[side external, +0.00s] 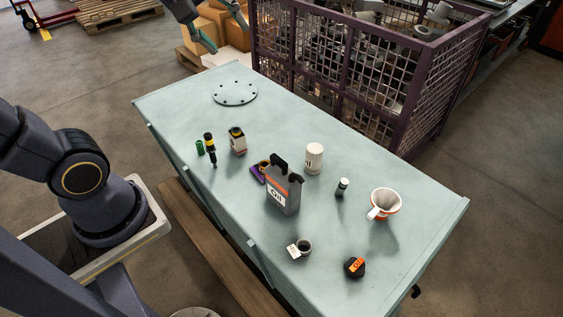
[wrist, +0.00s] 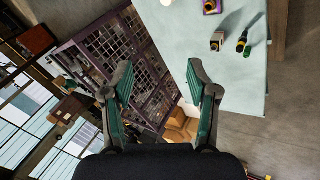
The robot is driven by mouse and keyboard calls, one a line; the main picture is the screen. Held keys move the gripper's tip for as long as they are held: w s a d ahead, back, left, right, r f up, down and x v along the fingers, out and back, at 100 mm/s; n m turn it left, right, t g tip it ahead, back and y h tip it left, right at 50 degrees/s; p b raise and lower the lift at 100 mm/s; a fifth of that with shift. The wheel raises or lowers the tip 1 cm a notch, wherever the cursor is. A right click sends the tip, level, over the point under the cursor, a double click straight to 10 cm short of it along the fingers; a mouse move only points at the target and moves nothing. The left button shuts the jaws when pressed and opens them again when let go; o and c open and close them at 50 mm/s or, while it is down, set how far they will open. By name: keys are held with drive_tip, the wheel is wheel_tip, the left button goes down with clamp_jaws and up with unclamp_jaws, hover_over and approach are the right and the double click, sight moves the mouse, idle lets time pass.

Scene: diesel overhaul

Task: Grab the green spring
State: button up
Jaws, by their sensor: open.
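The green spring (side external: 200,147) stands on the pale green table near its left edge, beside a black and yellow injector-like part (side external: 210,146). It also shows as a small green piece (wrist: 227,54) at the upper right of the wrist view. My gripper (side external: 222,24) is high over the far end of the table, well away from the spring. In the wrist view my gripper (wrist: 166,88) has its two green-padded fingers spread wide with nothing between them.
A small box-like can (side external: 237,141) stands right of the spring. A purple mesh cage (side external: 345,70) borders the far side. The table's far left end around the round plate (side external: 235,93) is clear.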

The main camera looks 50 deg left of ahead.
drive_tip(key=w+a+f+n, duration=0.2)
drive_tip(key=w+a+n, duration=0.4)
drive_tip(key=w, duration=0.1)
drive_tip(key=w+a+f+n+g+y, duration=0.1)
drive_tip(key=w+a+f+n, duration=0.3)
drive_tip(key=a, duration=0.3)
drive_tip(key=w+a+f+n+g, duration=0.2)
drive_tip(key=w+a+f+n, duration=0.1)
drive_tip(key=a+f+n, duration=0.3)
drive_tip(key=n+g, duration=0.4)
hover_over(199, 142)
wheel_tip(199, 142, down, 24)
drive_tip(key=shift+h, duration=0.4)
drive_tip(key=f, duration=1)
drive_tip(key=shift+w+a+f, duration=0.1)
drive_tip(key=shift+w, duration=0.25)
drive_tip(key=f, duration=0.5)
drive_tip(key=shift+s+f, duration=0.3)
drive_tip(key=shift+f, duration=0.1)
